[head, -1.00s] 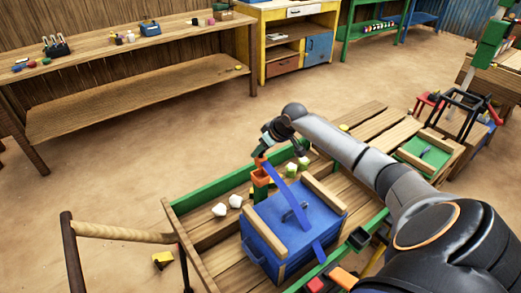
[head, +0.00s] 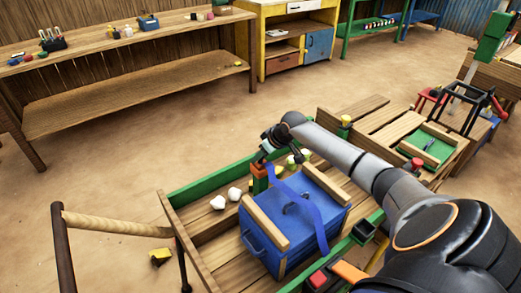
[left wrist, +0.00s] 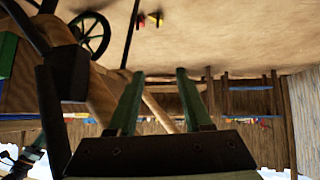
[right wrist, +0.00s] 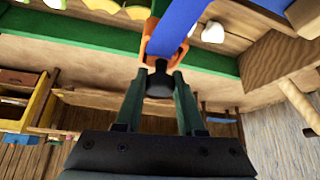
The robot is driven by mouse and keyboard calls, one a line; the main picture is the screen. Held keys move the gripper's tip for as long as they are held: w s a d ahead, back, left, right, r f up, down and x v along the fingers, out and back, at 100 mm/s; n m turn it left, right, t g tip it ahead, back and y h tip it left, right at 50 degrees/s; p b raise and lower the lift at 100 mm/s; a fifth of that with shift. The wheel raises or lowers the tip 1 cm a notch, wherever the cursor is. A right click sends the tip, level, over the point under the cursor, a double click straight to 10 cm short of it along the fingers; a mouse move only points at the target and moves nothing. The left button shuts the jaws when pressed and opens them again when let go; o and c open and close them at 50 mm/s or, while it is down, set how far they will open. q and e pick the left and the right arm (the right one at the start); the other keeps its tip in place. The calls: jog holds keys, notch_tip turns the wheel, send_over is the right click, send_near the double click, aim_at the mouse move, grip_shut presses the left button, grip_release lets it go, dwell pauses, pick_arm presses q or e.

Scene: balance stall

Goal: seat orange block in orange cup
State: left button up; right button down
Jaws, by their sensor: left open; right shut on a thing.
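In the right wrist view, my right gripper (right wrist: 158,78) is shut on a dark knob (right wrist: 159,84). Orange surfaces (right wrist: 150,42) lie right beyond the knob. A blue strap (right wrist: 178,28) crosses in front of them, so I cannot tell where block ends and cup begins, or how deep the block sits. My left gripper (left wrist: 158,76) is open and empty, away from the cup, and not in the head view.
The blue box (head: 262,245) with wooden rails fills the cart's middle, and its blue strap (head: 322,222) curves above it. Two white lumps (head: 226,198) lie left of the cup. Green-and-yellow pieces (head: 305,155) stand right of it. A wooden handle (head: 115,224) projects at left.

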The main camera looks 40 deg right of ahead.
pick_arm(q)
jog(key=shift+s+r+p, duration=0.2)
jog(key=shift+r+p, duration=0.5)
jog(key=shift+p, duration=0.1)
dwell(0.9)
jog(key=shift+r, duration=0.1)
pick_arm(e)
jog(key=shift+c, duration=2.2)
grip_release()
pick_arm(q)
jog(key=shift+w, duration=0.1)
pick_arm(e)
jog(key=v, duration=0.2)
jog(key=shift+s+r+p, duration=0.2)
jog(key=shift+r+p, duration=0.15)
pick_arm(q)
jog(key=shift+s+a+r+p, duration=0.1)
jog(key=shift+s+a+p, duration=0.2)
jog(key=shift+a, duration=0.2)
jog(key=shift+s+a+r+p, duration=0.15)
jog(key=shift+a+p, duration=0.1)
jog(key=shift+a, duration=0.2)
pick_arm(e)
jog(key=v, duration=0.9)
jog(key=shift+s+r, duration=0.2)
jog(key=shift+r, duration=0.15)
pick_arm(q)
jog(key=shift+f, duration=0.1)
